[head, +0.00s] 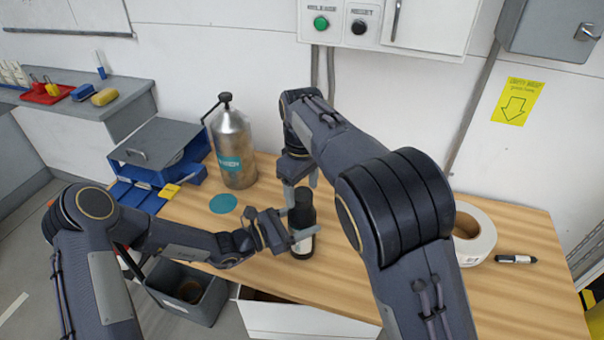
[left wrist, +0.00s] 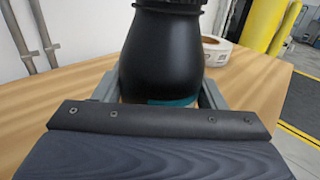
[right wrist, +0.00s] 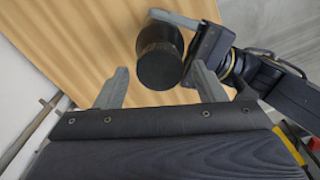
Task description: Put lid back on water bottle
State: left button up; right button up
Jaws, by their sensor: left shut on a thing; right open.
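The black water bottle (head: 303,243) stands upright on the wooden bench. My left gripper (head: 300,226) is shut around its body from the left; the left wrist view shows both fingers beside the dark body (left wrist: 165,55) and a teal band low down. A black lid (head: 303,197) appears to sit on the bottle top; its round top faces the right wrist camera (right wrist: 160,70). Whether it is fully tightened I cannot tell. My right gripper (head: 302,186) is open above the lid, fingers apart, holding nothing.
A white tape roll (head: 484,238) and a marker (head: 515,259) lie at right. A grey bin (head: 185,290) is below the front edge.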

jog(key=shift+f, duration=0.7)
jog(key=c, duration=1)
jog(key=m, duration=1.2)
jog(key=o, duration=1.1)
jog(key=shift+r, duration=2.25)
